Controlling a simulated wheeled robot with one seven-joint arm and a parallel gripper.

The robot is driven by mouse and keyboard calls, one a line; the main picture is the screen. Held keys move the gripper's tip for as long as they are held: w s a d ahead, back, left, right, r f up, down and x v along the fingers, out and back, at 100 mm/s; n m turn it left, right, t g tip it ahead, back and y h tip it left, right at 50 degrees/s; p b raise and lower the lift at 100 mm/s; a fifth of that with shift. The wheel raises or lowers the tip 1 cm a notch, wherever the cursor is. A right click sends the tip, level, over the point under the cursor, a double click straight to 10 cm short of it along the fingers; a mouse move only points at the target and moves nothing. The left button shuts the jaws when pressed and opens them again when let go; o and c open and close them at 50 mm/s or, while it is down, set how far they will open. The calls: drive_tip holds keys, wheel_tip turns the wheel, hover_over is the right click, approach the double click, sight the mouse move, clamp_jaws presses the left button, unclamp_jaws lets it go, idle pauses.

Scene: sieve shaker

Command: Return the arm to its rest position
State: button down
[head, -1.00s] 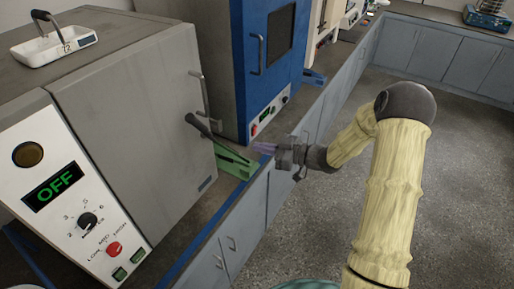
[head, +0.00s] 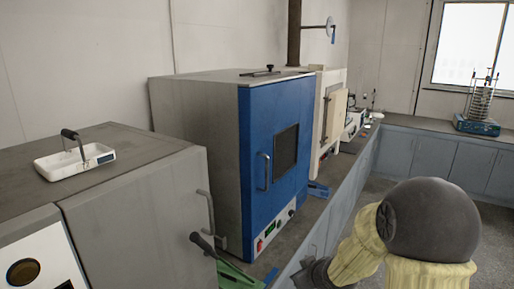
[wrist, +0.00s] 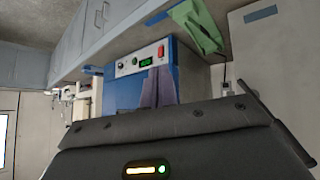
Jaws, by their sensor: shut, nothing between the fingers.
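My arm shows at the lower right of the head view, with its dark round joint and pale yellow links. My gripper's two fingers (wrist: 157,88) show in the wrist view, close together with nothing between them, in front of the blue oven. The wrist picture is turned, with the counter along its top. In the head view the hand is at the bottom edge, mostly cut off, beside the counter front. The blue oven (head: 260,165) stands on the counter, door closed; it also shows in the wrist view (wrist: 121,92).
A grey oven (head: 140,205) stands at the left with a white tray (head: 75,162) on top. A green holder (head: 238,275) sits near the counter edge; it shows in the wrist view (wrist: 198,28). A sieve shaker (head: 478,125) stands far right. Floor right of the counter is clear.

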drive_tip(key=s+d+m+g+h, duration=0.1)
drive_tip(key=s+m+g, duration=0.2)
drive_tip(key=s, duration=0.7)
drive_tip(key=s+d+r+m+g+h, duration=0.1)
drive_tip(key=s+m+g, duration=0.1)
drive_tip(key=s, duration=0.8)
drive_tip(key=shift+d+r+m+g+h, duration=0.25)
drive_tip(key=shift+m+g+h, duration=0.15)
drive_tip(key=shift+m, duration=0.2)
drive_tip(key=shift+w, duration=0.1)
